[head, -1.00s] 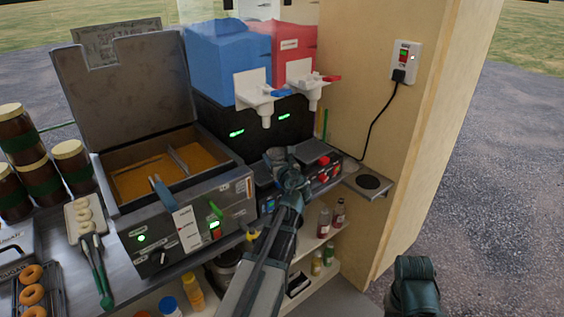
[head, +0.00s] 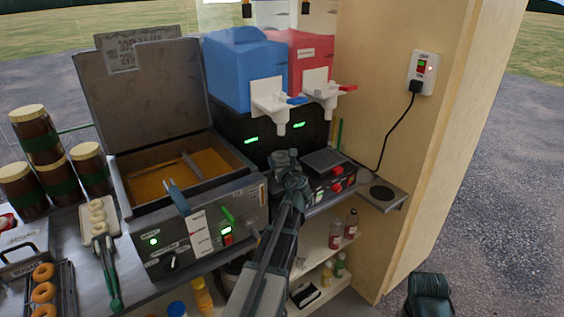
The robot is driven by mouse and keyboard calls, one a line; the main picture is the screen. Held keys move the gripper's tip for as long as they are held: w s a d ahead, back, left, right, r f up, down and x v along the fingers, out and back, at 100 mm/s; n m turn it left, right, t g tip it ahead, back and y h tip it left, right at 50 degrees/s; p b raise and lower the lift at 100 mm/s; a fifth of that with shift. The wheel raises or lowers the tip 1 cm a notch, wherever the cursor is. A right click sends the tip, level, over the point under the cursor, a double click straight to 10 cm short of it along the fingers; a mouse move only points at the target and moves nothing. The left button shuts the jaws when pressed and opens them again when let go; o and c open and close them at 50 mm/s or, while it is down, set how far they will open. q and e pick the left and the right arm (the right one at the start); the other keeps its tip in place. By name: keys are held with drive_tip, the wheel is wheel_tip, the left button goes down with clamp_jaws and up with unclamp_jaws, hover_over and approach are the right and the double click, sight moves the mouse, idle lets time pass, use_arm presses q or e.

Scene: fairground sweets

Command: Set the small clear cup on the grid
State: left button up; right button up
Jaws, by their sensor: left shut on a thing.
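My left gripper (head: 286,158) is at the front of the slush machine (head: 240,122), below the white tap under the blue tank. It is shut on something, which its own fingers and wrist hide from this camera. The small clear cup cannot be made out. A dark flat plate (head: 325,160), which looks like the grid, lies just right of the gripper above a panel with red buttons. Whether the held thing touches it cannot be told. My right gripper is not in view; only a dark part of my own body shows at the lower right.
The blue tank (head: 243,72) and red tank (head: 309,60) have white taps overhanging the gripper. The open fryer (head: 190,235) stands close on the left. A small shelf with a dark disc (head: 382,193) and the wooden wall (head: 385,110) bound the right.

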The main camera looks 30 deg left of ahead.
use_arm(q)
drive_tip(key=shift+f+b, duration=0.3)
idle(0.4)
drive_tip(key=o, duration=1.2)
drive_tip(key=shift+s+d, duration=0.1)
drive_tip(key=p+v, duration=0.2)
drive_tip(key=v, duration=1.1)
drive_tip(key=shift+s+d, duration=0.2)
